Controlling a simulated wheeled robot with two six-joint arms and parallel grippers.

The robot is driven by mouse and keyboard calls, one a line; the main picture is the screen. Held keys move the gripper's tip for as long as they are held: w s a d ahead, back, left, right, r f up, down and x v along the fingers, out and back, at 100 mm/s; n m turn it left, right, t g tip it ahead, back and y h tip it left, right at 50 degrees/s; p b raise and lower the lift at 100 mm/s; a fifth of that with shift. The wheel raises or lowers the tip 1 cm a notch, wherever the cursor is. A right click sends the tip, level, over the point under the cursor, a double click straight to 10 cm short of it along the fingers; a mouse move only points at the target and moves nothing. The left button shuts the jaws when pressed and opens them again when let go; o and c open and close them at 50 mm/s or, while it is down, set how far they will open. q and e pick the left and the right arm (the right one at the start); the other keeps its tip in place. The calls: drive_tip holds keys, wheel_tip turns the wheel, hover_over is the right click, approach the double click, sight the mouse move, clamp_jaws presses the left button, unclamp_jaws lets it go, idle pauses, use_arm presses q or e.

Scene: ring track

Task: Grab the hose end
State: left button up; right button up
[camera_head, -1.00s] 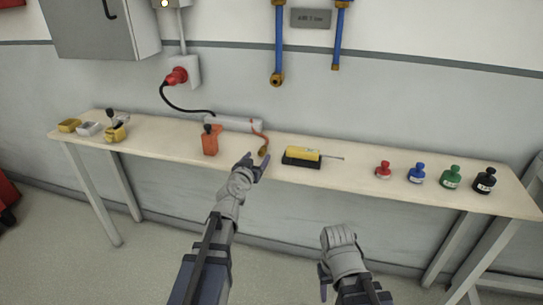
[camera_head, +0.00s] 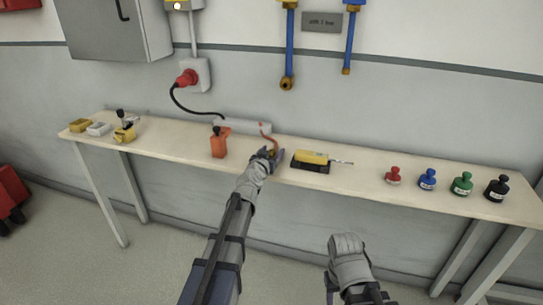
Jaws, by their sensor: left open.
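A short orange-red hose (camera_head: 266,131) curves down over the front of a grey bar on the bench. Its brass-coloured end, at the bench surface, is largely hidden by my left gripper (camera_head: 270,154). The left gripper is open, with its fingers at the hose end. I cannot tell whether they touch it. My right arm's grey wrist (camera_head: 346,247) is low in the picture, in front of the bench and away from the hose. Its jaws do not show clearly.
Several coloured bottles stand far right. Small trays sit far left. A grey bar (camera_head: 243,125) lies behind.

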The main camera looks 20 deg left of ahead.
use_arm(q)
clamp_jaws()
idle(0.6)
